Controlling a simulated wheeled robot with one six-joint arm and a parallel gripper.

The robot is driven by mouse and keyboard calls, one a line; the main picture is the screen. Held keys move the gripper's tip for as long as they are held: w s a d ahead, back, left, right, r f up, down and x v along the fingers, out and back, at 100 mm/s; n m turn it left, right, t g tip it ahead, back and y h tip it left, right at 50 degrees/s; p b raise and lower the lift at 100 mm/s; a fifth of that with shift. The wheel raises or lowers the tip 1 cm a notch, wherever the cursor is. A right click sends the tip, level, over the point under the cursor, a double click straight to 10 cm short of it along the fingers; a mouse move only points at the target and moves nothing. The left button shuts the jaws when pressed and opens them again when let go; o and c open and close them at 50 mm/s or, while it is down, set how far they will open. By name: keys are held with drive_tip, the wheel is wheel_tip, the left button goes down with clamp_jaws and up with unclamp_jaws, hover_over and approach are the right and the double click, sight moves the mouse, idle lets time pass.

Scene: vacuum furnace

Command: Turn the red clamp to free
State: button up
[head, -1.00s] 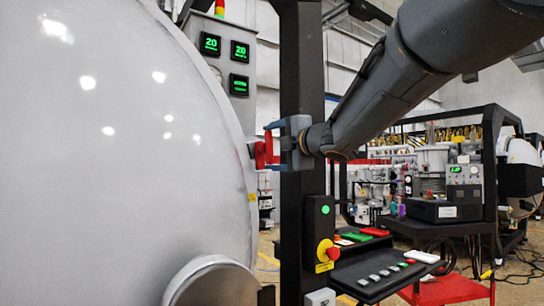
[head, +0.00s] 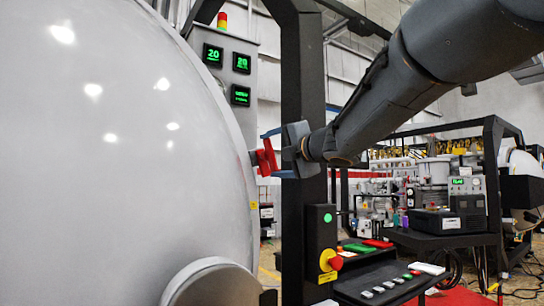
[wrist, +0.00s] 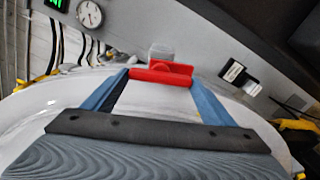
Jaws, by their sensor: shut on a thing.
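The red clamp (head: 265,158) sits at the right edge of the big white furnace door (head: 130,150). It also shows in the wrist view (wrist: 160,72), level across the picture between my blue fingers, with a pale block behind it. My gripper (head: 270,155) reaches in from the right with its two blue fingers around the clamp; in the wrist view my gripper (wrist: 158,82) has its fingertips at the clamp's two ends. It is shut on the clamp. In the head view the clamp looks tilted, and the fingers partly hide it.
A black post (head: 303,80) stands right behind my gripper. A grey box with green displays (head: 213,55) is above left. A control panel with a red stop button (head: 335,263) and a black keyboard shelf (head: 390,285) are below. A round gauge (wrist: 89,14) shows in the wrist view.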

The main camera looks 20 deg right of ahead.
drive_tip(key=o, duration=1)
drive_tip(key=shift+o, duration=0.2)
drive_tip(key=shift+s, duration=0.1)
drive_tip(key=v, duration=0.7)
drive_tip(key=shift+s+b, duration=0.25)
drive_tip(key=shift+b, duration=0.05)
drive_tip(key=shift+d, duration=0.1)
